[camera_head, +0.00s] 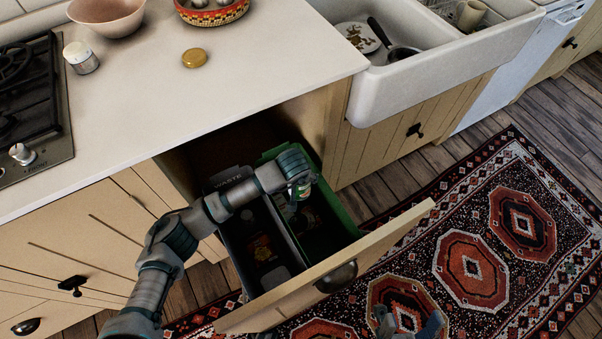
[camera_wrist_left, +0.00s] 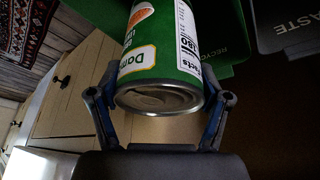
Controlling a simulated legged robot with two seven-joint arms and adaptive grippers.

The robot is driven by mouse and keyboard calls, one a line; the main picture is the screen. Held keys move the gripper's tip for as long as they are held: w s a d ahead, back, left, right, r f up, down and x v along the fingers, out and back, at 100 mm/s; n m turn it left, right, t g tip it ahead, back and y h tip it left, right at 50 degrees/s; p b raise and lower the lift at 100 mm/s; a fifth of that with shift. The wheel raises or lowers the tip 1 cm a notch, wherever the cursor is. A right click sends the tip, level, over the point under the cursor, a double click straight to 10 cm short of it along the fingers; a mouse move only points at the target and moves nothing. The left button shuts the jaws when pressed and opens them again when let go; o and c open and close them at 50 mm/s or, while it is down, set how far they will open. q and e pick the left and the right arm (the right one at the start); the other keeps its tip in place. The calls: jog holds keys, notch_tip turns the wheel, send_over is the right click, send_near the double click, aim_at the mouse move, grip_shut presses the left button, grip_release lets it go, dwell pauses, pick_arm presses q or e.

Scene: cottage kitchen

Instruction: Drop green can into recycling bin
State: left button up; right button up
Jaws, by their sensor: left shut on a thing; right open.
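The green can (camera_wrist_left: 150,45) is held between the two fingers of my left gripper (camera_wrist_left: 160,105), its metal end facing the wrist. In the head view, the left gripper (camera_head: 302,180) is over the green recycling bin (camera_head: 343,213) in the pulled-out drawer. Only a small part of the can (camera_head: 304,191) shows below it there. The bin's lettered green rim (camera_wrist_left: 232,52) also shows beyond the can in the wrist view. My right gripper (camera_head: 408,323) is open at the bottom edge of the head view, over the rug and apart from the can.
A dark waste bin (camera_head: 262,285) stands left of the recycling bin, with items inside. The drawer front (camera_head: 385,243) juts out over the patterned rug (camera_head: 470,270). The counter (camera_head: 250,80) holds a jar, a gold lid and bowls. A white sink (camera_head: 400,85) is at the right.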

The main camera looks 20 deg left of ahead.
pick_arm(q)
jog(key=shift+d+r, duration=0.1)
jog(key=shift+d, duration=0.05)
jog(key=o, duration=0.9)
jog(key=shift+d, duration=0.25)
jog(key=shift+o, duration=1)
jog(key=shift+d, duration=0.35)
jog(key=shift+a+r, duration=0.15)
jog(key=shift+a, duration=0.2)
jog(key=shift+s+a+r, duration=0.1)
jog(key=shift+s+r, duration=0.05)
jog(key=shift+r, duration=0.2)
jog(key=v, duration=1)
jog(key=shift+s+d+r, duration=0.25)
jog(key=shift+d+r, duration=0.05)
jog(key=shift+r, duration=0.05)
jog(key=shift+d, duration=0.15)
